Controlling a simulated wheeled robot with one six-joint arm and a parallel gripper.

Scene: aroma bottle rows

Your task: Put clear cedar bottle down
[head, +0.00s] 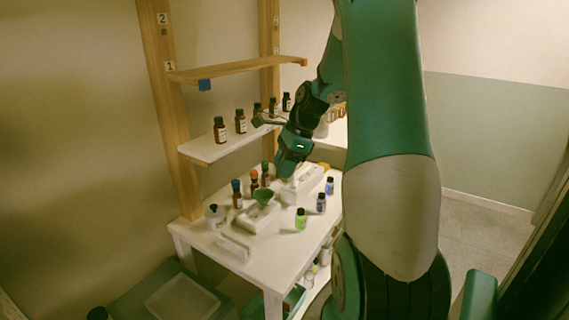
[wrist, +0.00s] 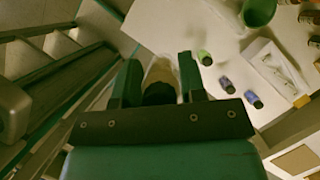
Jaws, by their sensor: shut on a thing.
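My gripper (head: 291,163) is over the white table (head: 228,262), above the white holder in the head view. In the wrist view its two green fingers (wrist: 158,72) are closed on the sides of a bottle (wrist: 160,74) with a pale, clear-looking body and a dark top. I cannot read its label. The head view does not show the held bottle clearly, and I cannot tell whether its base touches anything.
A shelf (head: 205,152) with brown bottles stands behind.

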